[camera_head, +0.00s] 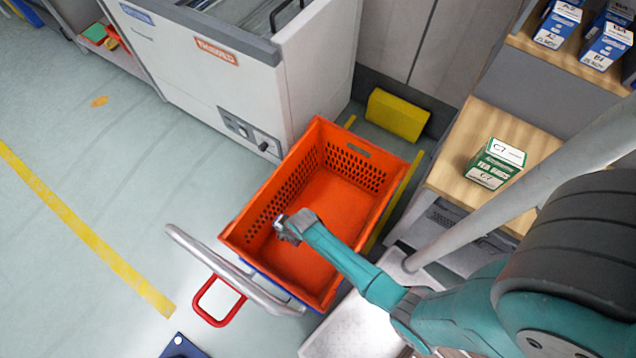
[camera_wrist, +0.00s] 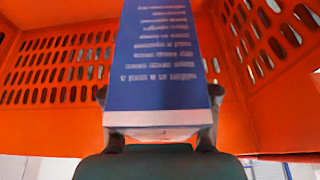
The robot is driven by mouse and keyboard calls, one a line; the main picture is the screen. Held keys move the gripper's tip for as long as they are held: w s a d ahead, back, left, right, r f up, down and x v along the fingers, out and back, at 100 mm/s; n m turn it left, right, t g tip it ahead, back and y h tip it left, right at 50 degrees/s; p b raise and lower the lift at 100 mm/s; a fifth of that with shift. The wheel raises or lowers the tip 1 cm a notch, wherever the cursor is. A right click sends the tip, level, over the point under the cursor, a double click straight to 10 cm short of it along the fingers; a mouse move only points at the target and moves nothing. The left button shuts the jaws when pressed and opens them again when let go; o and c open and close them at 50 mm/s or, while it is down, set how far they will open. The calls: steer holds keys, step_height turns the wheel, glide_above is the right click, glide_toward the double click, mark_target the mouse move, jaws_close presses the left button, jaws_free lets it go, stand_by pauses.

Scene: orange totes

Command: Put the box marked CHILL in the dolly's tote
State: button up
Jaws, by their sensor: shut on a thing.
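The dolly's tote (camera_head: 262,192) is an orange crate with slotted walls, and its floor looks bare in the head view. My gripper (camera_head: 292,226) is over the tote's near left part in the head view. In the wrist view my gripper (camera_wrist: 158,125) is shut on a blue box (camera_wrist: 160,60) with rows of small white print, held at its near end. Orange slotted tote walls (camera_wrist: 65,65) surround the box there. I cannot read CHILL on the face that shows. The box is hidden in the head view.
The dolly has a grey handle bar (camera_head: 235,272) and a red loop (camera_head: 207,302) at the near left. A white cabinet (camera_head: 200,75) stands behind the tote. A yellow block (camera_head: 397,114) lies behind.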

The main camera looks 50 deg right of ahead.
steer(key=s+f, duration=0.4)
steer(key=f, duration=0.1)
steer(key=shift+s+f, duration=0.25)
steer(key=shift+f, duration=5.05)
steer(key=o, duration=1.4)
steer(key=shift+s+f, duration=0.1)
steer(key=shift+o, duration=0.2)
steer(key=v, duration=1.2)
steer(key=shift+d, duration=0.1)
